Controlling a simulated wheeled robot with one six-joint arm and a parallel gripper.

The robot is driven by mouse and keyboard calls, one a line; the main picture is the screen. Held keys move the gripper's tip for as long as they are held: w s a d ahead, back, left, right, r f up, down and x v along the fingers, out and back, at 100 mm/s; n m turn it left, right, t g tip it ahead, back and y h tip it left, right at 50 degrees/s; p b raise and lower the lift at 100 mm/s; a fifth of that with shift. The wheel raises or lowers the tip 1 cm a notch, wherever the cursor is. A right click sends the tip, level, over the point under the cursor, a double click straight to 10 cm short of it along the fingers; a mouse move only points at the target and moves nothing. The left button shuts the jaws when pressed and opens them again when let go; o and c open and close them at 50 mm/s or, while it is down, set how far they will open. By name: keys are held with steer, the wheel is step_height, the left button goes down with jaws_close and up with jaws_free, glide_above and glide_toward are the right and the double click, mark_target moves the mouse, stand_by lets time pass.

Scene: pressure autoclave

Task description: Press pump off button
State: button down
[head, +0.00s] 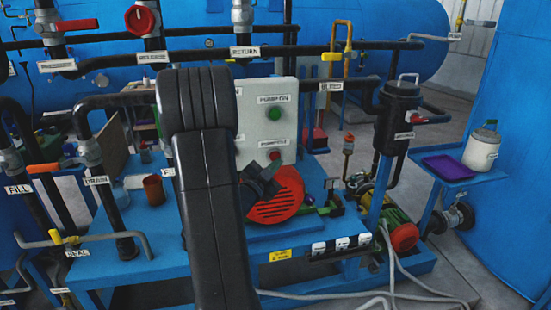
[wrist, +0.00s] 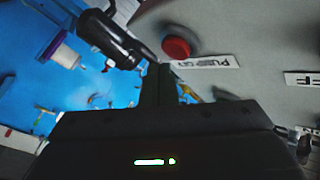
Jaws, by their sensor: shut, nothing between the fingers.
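The pump off button is a red round button on the pale grey panel (head: 284,90), below the "PUMP OFF" label (head: 273,140). In the head view the red button (head: 275,155) shows just above my gripper (head: 271,168), partly hidden by it. In the wrist view the red button (wrist: 176,48) is beyond and slightly right of the fingertips (wrist: 160,69), beside an upside-down label (wrist: 208,61). My gripper is shut and empty. A small gap seems to show between fingertips and button; contact cannot be made out.
A green button (head: 274,114) sits above the red one on the panel. A red slotted motor cover (head: 276,196) is just below my gripper. Black pipes (head: 300,50) run above the panel. A blue bench (head: 160,222) carries a brown cup (head: 154,190).

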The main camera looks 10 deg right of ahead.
steer(key=shift+w, duration=0.15)
stand_by(0.7)
steer(key=shift+w+b, duration=0.25)
steer(key=shift+b, duration=0.05)
steer(key=shift+w, duration=0.45)
stand_by(0.6)
steer(key=shift+s, duration=0.1)
steer(key=shift+s+b, duration=0.6)
steer(key=shift+s, duration=0.15)
steer(key=shift+s+d+b, duration=0.1)
steer(key=shift+s+b, duration=0.9)
steer(key=shift+s, duration=1.5)
steer(key=shift+w, duration=0.1)
